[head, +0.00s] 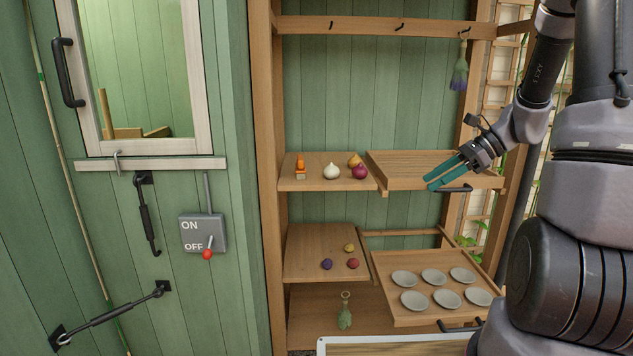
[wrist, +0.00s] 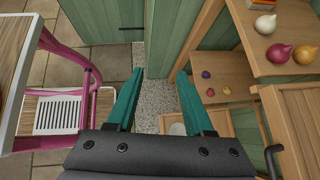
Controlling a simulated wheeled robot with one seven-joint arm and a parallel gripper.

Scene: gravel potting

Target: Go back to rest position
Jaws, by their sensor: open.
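My gripper (head: 435,181) has two teal fingers and hangs in front of the upper right tray of the wooden shelf in the head view. In the wrist view my gripper (wrist: 158,88) shows its fingers spread apart with nothing between them. Gravel ground shows far below through the gap. My arm comes in from the right side of the head view.
The upper wooden tray (head: 395,168) is beside a board with onions (head: 331,171). A lower pulled-out tray (head: 390,262) holds several grey saucers (head: 433,276). A table edge (head: 400,338) is at the bottom. A pink chair (wrist: 92,82) stands left in the wrist view.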

